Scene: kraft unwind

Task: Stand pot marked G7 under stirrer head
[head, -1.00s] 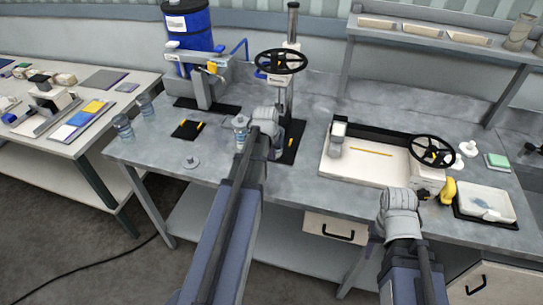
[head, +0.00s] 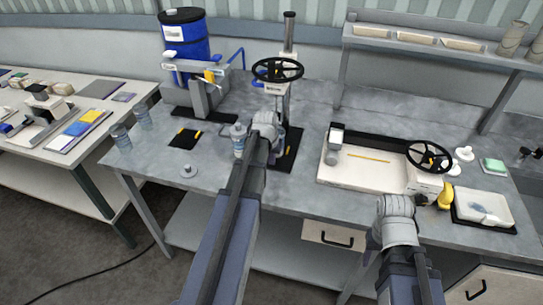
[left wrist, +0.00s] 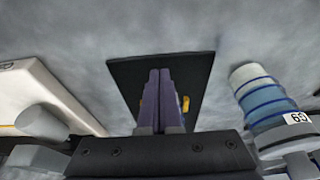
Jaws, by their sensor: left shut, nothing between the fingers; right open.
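The stirrer stand has a black handwheel (head: 278,70) on a tall post, with a black base pad (head: 291,150) below. My left gripper (head: 274,150) is at this pad, its fingers largely hidden in the head view. In the left wrist view its fingers (left wrist: 160,75) are shut and empty over the dark pad (left wrist: 128,78). A blue-banded clear pot (head: 238,140) stands just left of the gripper. It also shows in the left wrist view (left wrist: 258,95), apart from the fingers; its label seems to read G9 or 69. My right gripper (head: 426,200) is open near a yellow handle.
Two similar pots (head: 121,137) (head: 143,118) stand at the bench's left edge, labels unreadable. A small black pad (head: 186,138) and a grey disc (head: 189,171) lie nearby. A white tray machine (head: 365,175) with a handwheel is at right. A blue drum (head: 186,45) stands behind.

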